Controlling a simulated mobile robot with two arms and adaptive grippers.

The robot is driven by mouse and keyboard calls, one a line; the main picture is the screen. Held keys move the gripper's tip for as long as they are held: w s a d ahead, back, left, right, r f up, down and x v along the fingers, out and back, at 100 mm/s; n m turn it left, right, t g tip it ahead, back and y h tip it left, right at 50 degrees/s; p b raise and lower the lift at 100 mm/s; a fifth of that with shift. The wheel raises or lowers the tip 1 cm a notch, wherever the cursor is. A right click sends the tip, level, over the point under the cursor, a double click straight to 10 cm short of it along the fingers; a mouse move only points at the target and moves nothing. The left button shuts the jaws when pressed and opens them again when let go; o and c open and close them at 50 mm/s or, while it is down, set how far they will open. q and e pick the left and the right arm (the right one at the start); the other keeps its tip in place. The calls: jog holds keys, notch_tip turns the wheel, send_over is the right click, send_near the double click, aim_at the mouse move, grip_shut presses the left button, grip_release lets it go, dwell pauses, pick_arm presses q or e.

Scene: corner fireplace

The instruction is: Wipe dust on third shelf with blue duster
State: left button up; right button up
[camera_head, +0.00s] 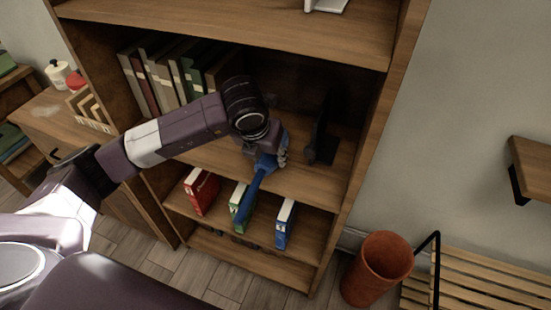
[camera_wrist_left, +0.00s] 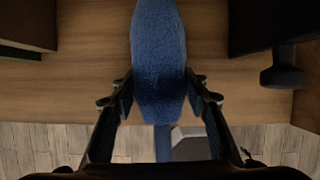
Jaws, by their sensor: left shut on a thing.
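My left gripper (camera_head: 268,155) is shut on the blue duster (camera_head: 257,183), at the front of a wooden shelf board (camera_head: 315,186) that also bears books. The duster's lower part slants down past the board's front edge. In the left wrist view the fuzzy blue duster head (camera_wrist_left: 158,50) points away over the board (camera_wrist_left: 90,95), between the two fingers of my left gripper (camera_wrist_left: 160,95). I cannot tell whether the duster touches the board. I cannot make out any dust on it. My right gripper is not in view.
Upright books (camera_head: 160,80) fill the left of this shelf. A dark object (camera_head: 322,135) stands on its right. Red (camera_head: 201,190), green (camera_head: 240,205) and blue (camera_head: 285,222) binders stand on the shelf below. An orange bin (camera_head: 378,268) stands right of the bookcase.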

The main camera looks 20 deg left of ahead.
aim_at(231, 149)
pick_arm(q)
jog(key=shift+a, duration=0.7)
jog(key=shift+w+a+f+b, duration=0.1)
jog(key=shift+a+b, duration=0.7)
jog(key=shift+a, duration=1)
jog(key=shift+a+b, duration=1.05)
jog(key=shift+a, duration=0.5)
jog(key=shift+a+f, duration=0.1)
jog(key=shift+a, duration=0.35)
jog(key=shift+a+b, duration=0.7)
jog(key=shift+a, duration=0.65)
jog(key=shift+w, duration=0.1)
jog(key=shift+r, duration=0.25)
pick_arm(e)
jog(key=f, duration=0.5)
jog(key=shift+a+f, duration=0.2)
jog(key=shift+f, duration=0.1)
